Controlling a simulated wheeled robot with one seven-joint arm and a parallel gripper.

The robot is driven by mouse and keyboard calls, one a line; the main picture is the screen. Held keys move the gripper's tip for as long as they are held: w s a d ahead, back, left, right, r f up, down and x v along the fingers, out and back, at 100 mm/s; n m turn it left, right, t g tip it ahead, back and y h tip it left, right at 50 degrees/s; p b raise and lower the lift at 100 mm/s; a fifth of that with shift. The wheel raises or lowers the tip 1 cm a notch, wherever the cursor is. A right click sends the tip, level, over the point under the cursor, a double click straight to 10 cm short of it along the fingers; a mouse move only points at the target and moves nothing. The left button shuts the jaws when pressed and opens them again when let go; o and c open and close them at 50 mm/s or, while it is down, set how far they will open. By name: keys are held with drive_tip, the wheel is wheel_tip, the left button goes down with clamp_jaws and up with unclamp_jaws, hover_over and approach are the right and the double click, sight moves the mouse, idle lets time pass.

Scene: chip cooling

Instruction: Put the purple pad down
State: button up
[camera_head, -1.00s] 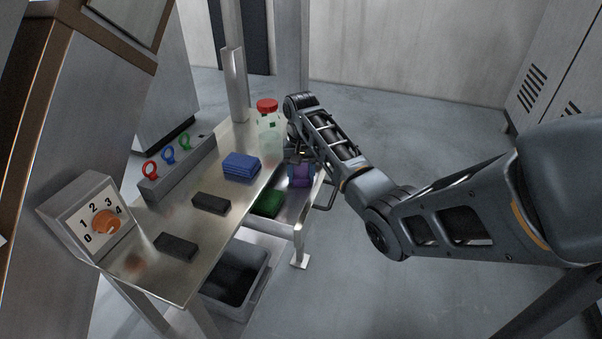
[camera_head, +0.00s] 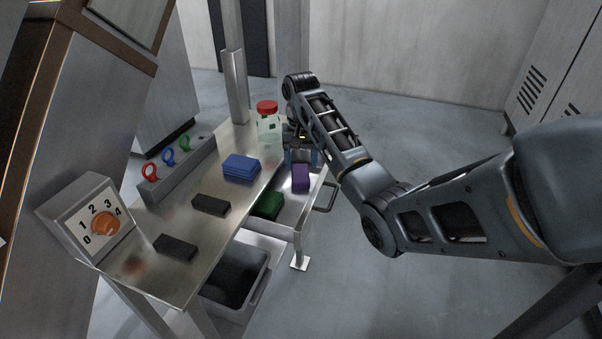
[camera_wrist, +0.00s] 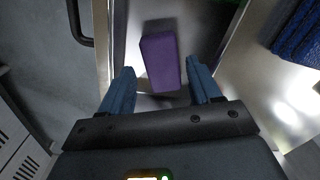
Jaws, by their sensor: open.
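The purple pad (camera_head: 301,178) lies in the open drawer (camera_head: 284,222) under the tabletop's right edge. In the wrist view the purple pad (camera_wrist: 160,61) rests on the drawer's metal floor, just beyond the fingertips. My gripper (camera_head: 300,157) is above the drawer, open and empty. In the wrist view its two blue fingers (camera_wrist: 162,75) stand apart, one on each side of the pad's near end, with gaps between them and the pad.
A green pad (camera_head: 267,205) lies in the drawer nearer the front. Blue pads (camera_head: 241,167) are stacked on the table, with two black blocks (camera_head: 210,205) and a red-lidded jar (camera_head: 268,129). The drawer handle (camera_head: 327,198) sticks out right. A dark bin (camera_head: 237,274) stands below.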

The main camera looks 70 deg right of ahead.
sight(300, 176)
wheel_tip(300, 176, up, 7)
drive_tip(key=p, duration=0.4)
drive_tip(key=shift+w+f, duration=0.1)
drive_tip(key=shift+f, duration=0.05)
idle(0.4)
